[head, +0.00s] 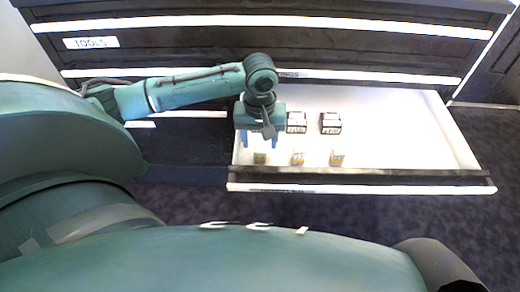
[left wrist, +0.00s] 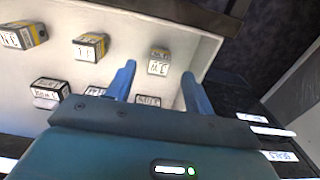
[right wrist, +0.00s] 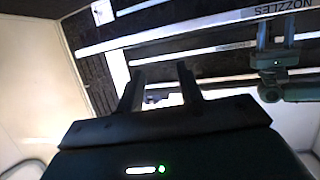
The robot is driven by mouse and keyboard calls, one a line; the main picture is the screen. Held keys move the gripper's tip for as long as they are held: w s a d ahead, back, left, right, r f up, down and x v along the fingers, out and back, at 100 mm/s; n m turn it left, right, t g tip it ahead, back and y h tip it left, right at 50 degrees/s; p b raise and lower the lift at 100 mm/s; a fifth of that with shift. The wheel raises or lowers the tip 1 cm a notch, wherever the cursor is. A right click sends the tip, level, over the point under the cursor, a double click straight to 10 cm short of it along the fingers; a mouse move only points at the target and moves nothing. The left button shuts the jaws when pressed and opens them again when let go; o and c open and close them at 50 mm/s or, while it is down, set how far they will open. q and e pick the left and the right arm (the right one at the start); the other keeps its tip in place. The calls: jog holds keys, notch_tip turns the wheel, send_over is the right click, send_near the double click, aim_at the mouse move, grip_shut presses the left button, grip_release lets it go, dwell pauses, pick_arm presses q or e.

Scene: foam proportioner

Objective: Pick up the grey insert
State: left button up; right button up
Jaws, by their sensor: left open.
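My left gripper (head: 260,144) is open above the left part of the open drawer, fingers pointing down. In the left wrist view its two blue fingers (left wrist: 159,70) stand apart with nothing held. A small greyish block with a white label (left wrist: 158,62) shows between and just beyond the fingertips; it also shows in the head view (head: 260,158). Two yellow and dark blocks (head: 298,158) (head: 337,158) stand in the same row to its right. I cannot read the labels to confirm which is the grey insert. My right gripper (right wrist: 158,78) is open and empty, away from the drawer.
The white drawer (head: 400,130) is pulled out, with its dark front rim (head: 365,182) towards me. Black and white blocks (head: 297,122) (head: 330,123) stand in a back row. The drawer's right part is clear. The dark cabinet (head: 250,45) rises behind.

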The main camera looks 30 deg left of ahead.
pick_arm(q)
jog(key=shift+f, duration=0.5)
notch_tip(320, 180, down, 2)
jog(key=shift+f+b, duration=0.25)
jog(key=shift+b, duration=0.65)
notch_tip(320, 180, down, 2)
jog(key=shift+f+b, duration=0.1)
jog(key=shift+b, duration=0.25)
pick_arm(e)
jog(key=shift+w+a+f+n+t, duration=0.2)
jog(key=shift+w+f+n, duration=0.05)
jog(key=shift+f, duration=0.15)
jog(key=shift+w+a+f+n+t, duration=0.15)
jog(key=shift+w+f+n+t, duration=0.1)
jog(key=shift+f, duration=0.1)
pick_arm(q)
jog(key=shift+c, duration=0.2)
jog(key=c, duration=1.1)
